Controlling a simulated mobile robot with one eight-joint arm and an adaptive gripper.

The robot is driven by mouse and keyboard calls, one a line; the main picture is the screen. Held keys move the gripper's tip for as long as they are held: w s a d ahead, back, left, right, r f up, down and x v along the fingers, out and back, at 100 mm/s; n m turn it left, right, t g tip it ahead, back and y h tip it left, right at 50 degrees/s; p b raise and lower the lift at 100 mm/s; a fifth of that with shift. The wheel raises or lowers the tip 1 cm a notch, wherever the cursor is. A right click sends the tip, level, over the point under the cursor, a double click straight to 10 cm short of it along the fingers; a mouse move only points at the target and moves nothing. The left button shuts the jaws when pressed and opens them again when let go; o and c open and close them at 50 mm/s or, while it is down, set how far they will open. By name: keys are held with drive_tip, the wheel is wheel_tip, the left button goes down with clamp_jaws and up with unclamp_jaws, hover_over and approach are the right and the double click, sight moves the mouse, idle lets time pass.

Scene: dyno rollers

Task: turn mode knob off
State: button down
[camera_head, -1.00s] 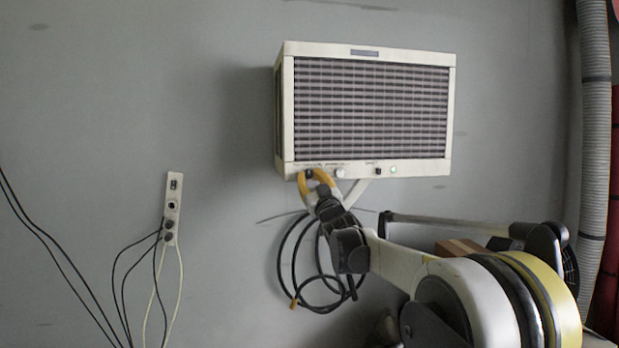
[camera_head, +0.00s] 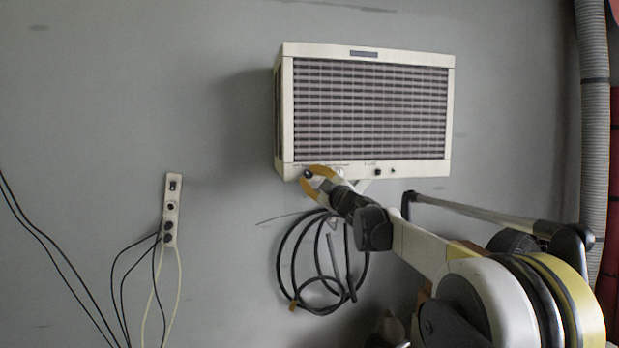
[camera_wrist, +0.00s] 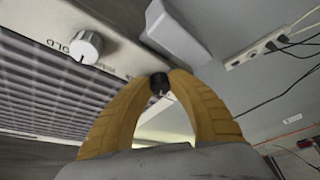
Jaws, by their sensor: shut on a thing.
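A white wall heater-like unit (camera_head: 286,110) with a dark grille hangs on the grey wall, with controls along its lower strip. The small black knob (camera_head: 308,174) is at the strip's left end. In the wrist view this black knob (camera_wrist: 159,82) sits between my yellow fingertips. My gripper (camera_head: 310,178) is shut on it, with the fingers on either side. A white knob (camera_wrist: 86,46) beside lettering reading "OLD" shows left of my fingers in the wrist view. The knob's pointer is too small to read.
A small black control (camera_head: 377,171) and a dark indicator (camera_head: 392,170) sit farther right on the strip. Coiled black hose (camera_head: 287,262) hangs below the unit. A wall outlet strip (camera_head: 172,210) with cables is at left. Ribbed ducting (camera_head: 594,110) runs down the right.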

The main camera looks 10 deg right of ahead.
drive_tip(key=shift+r+n+g, duration=0.1)
drive_tip(key=shift+n+g, duration=0.4)
drive_tip(key=shift+n, duration=0.7)
drive_tip(key=c, duration=1.2)
unclamp_jaws()
